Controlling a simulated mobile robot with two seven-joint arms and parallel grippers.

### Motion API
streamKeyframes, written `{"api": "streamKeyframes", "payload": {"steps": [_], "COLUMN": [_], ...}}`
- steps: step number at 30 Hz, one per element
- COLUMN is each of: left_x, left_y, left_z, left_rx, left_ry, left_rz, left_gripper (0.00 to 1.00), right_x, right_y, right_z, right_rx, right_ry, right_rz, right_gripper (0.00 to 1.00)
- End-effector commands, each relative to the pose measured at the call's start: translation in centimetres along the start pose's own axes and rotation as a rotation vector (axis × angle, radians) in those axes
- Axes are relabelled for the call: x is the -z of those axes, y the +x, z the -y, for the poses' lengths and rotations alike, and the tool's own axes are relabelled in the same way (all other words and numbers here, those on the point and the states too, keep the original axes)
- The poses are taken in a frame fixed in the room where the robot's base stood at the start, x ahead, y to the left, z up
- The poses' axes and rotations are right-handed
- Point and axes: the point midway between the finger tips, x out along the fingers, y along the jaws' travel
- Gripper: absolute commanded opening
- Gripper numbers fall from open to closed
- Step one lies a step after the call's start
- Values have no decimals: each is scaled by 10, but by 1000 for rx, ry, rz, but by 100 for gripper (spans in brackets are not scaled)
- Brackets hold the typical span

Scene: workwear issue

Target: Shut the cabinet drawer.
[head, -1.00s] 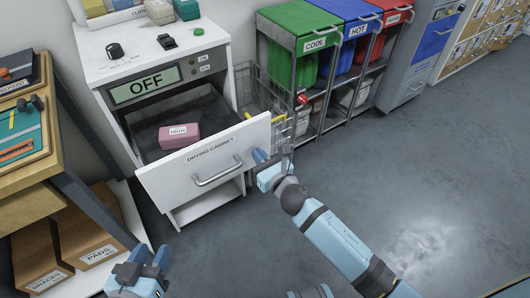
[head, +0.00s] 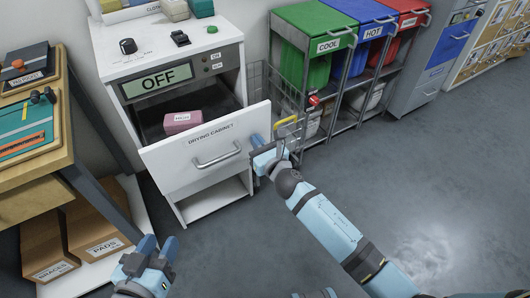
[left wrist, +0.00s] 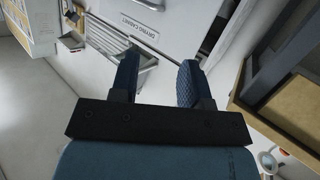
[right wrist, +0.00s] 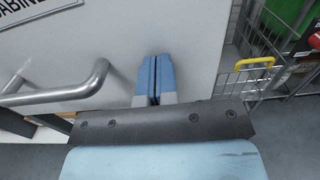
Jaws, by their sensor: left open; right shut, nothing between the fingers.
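The cabinet drawer (head: 172,166) has a white front marked DRYING CABINET and a grey bar handle (head: 218,156). It stands partly out of the white cabinet (head: 208,61), with a pink box (head: 183,122) inside. My right gripper (head: 259,145) is shut and empty at the right end of the drawer front. In the right wrist view its fingertips (right wrist: 154,62) are against or very close to the front, right of the handle (right wrist: 62,92); contact is not certain. My left gripper (head: 151,243) is open and empty, low in front of the cabinet and apart from it.
A wooden workbench (head: 52,168) with boxes below stands at the left. A wire trolley (head: 262,85) with a yellow handle is right of the cabinet, beside green, blue and red bins (head: 318,63). The grey floor in front is clear.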

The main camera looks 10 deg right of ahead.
Motion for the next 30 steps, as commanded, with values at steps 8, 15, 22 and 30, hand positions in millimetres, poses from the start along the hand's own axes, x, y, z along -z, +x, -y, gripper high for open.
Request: {"api": "streamKeyframes", "payload": {"steps": [8,15,22,30], "left_x": [33,63,77,66], "left_y": [4,1,-4,1], "left_z": [-15,-30,-39,-38], "left_rx": [-54,-119,-164,-166], "left_ry": [-13,-37,-57,-57], "left_rz": [-154,-326,-416,-365], "left_gripper": [43,43,43,43], "right_x": [1,3,2,0], "right_y": [79,136,173,190], "right_z": [0,0,0,0], "right_rx": [0,1,0,0], "right_ry": [-2,-1,0,0], "right_rz": [4,3,1,1], "right_gripper": [0,0,0,0]}}
